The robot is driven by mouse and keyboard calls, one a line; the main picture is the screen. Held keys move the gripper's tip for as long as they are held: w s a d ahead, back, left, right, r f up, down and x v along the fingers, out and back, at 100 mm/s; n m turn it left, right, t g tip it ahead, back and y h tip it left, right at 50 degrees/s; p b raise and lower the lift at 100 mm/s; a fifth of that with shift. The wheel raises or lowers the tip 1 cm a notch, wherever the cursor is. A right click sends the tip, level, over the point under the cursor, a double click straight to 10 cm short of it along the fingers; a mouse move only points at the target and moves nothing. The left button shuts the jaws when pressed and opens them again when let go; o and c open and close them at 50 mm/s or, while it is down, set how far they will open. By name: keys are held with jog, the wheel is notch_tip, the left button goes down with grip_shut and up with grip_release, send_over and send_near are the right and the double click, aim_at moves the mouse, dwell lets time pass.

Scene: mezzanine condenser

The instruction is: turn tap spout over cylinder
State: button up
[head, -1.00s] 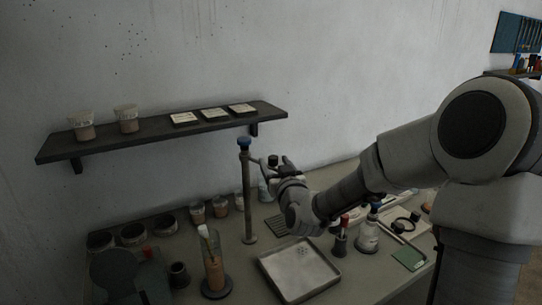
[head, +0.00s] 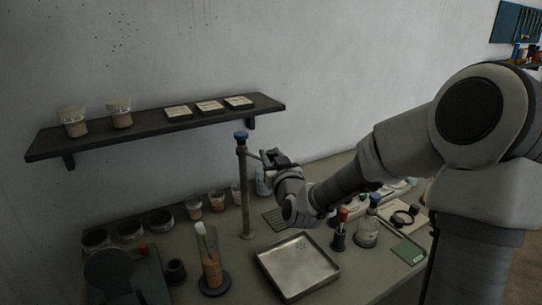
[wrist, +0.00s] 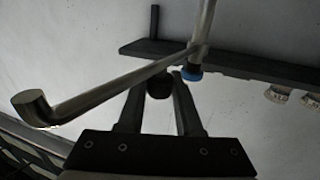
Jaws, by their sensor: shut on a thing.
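The tap is a grey upright post (head: 244,195) with a blue cap (head: 241,136). Its thin spout (head: 255,154) reaches right from near the top, towards my gripper (head: 272,158). In the wrist view the metal spout (wrist: 110,83) runs from the post to a bent outlet (wrist: 32,106) at left. A dark round knob (wrist: 159,86) sits between my fingers, and my gripper (wrist: 158,92) is shut on it. The cylinder (head: 211,268), holding tan contents, stands on a dark round base at front left of the post. The spout points away from it.
A metal tray (head: 298,268) lies right of the cylinder. Cups and jars (head: 160,224) line the bench back at left. A dark wall shelf (head: 160,126) hangs above. Bottles (head: 367,230) stand under my arm at right.

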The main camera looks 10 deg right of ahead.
grip_shut()
dwell(1.0)
